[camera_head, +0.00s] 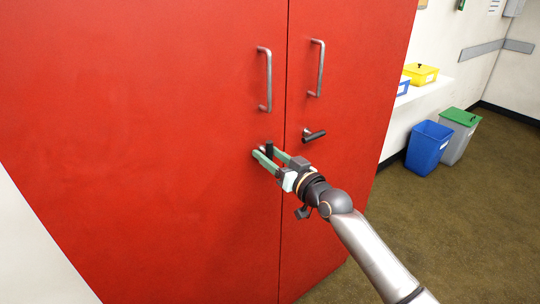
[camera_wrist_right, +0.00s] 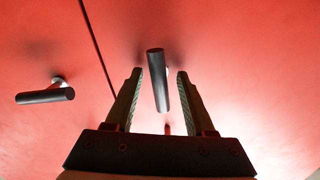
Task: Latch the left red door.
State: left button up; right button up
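The left red door (camera_head: 140,130) stands closed beside the right red door (camera_head: 345,95). A short dark latch handle (camera_head: 269,149) on the left door points upright in the head view. My right gripper (camera_head: 266,154) is at this handle with its green fingers open. In the right wrist view the handle (camera_wrist_right: 158,80) lies between the two fingers (camera_wrist_right: 160,85), with a gap visible on each side. The right door's dark handle (camera_head: 314,136) sticks out sideways; it also shows in the right wrist view (camera_wrist_right: 45,96). My left gripper is not in view.
Metal pull bars (camera_head: 266,80) and (camera_head: 318,68) are mounted above the latch handles. A blue bin (camera_head: 428,147) and a grey bin with a green lid (camera_head: 459,133) stand on the floor at right. A yellow box (camera_head: 421,74) sits on a white ledge. The brown floor in front is clear.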

jog(key=v, duration=1.2)
jog(key=shift+s+b, duration=0.2)
jog(key=shift+b, duration=0.1)
jog(key=shift+d, duration=0.1)
jog(key=s+d+f+m+g+h, duration=0.1)
jog(key=s+d+f+h, duration=0.1)
jog(key=s+f, duration=0.5)
jog(key=s+d+f+m+g+h, duration=0.15)
jog(key=s+f, duration=0.25)
jog(key=f, duration=0.7)
jog(key=s+d+f+g+h, duration=0.1)
jog(key=s+d+f+h, duration=0.3)
jog(key=f, duration=0.5)
jog(key=s+d+f+g, duration=0.1)
jog(key=s+f, duration=0.6)
jog(key=s, duration=0.5)
jog(key=shift+d+f+g+h, duration=0.3)
jog(key=shift+d+g+h, duration=0.05)
jog(key=shift+d, duration=0.05)
jog(key=shift+s, duration=0.1)
jog(key=shift+c, duration=0.2)
